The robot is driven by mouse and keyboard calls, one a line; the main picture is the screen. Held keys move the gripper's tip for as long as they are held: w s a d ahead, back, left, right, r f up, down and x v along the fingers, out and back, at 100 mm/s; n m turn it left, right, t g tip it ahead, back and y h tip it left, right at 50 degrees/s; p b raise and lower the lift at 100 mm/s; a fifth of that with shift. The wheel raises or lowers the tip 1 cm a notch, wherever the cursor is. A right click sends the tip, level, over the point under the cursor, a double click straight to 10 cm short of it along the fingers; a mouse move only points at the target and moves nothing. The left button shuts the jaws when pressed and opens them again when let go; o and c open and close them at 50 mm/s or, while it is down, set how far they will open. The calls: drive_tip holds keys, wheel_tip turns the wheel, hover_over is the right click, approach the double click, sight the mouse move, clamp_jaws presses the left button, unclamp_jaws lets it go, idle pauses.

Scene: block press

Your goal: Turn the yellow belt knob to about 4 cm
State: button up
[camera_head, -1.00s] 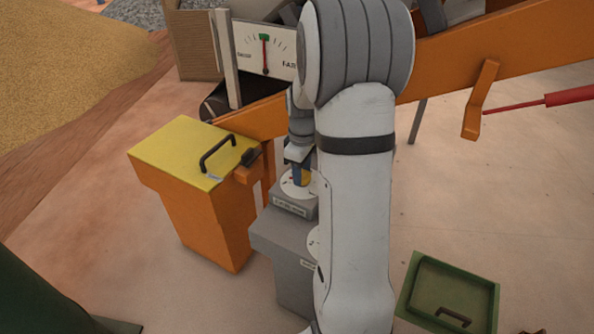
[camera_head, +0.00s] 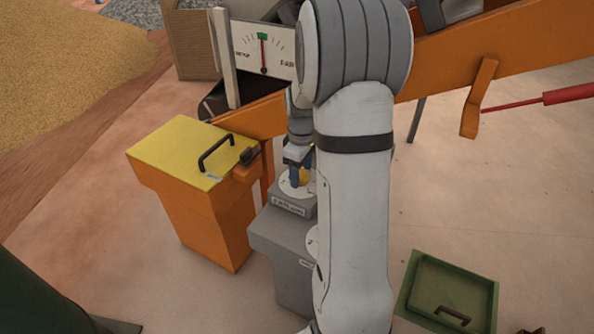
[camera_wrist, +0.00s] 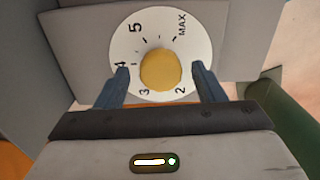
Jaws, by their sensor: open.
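The yellow belt knob (camera_wrist: 161,70) is round and sits in the middle of a white dial (camera_wrist: 139,32) marked 2, 3, 4, 5 and MAX. No clear pointer shows on the knob, so I cannot tell its setting. My gripper (camera_wrist: 160,76) is open, with one blue finger on each side of the knob and visible gaps between. The 4 lies close to the left finger. In the head view the knob (camera_head: 305,175) is partly hidden behind my gripper (camera_head: 301,176) and arm, on top of a grey control box (camera_head: 283,240).
A gauge (camera_head: 248,55) with a green mark stands behind, its needle near upright. An orange bin with a yellow lid (camera_head: 180,150) is left of the box. A green tray (camera_head: 413,290) lies on the floor at right. An orange conveyor frame (camera_head: 535,45) crosses behind.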

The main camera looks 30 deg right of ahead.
sight(301, 174)
wheel_tip(301, 174, up, 8)
drive_tip(key=p, duration=0.2)
drive_tip(key=shift+f+p, duration=0.1)
drive_tip(key=shift+p, duration=0.25)
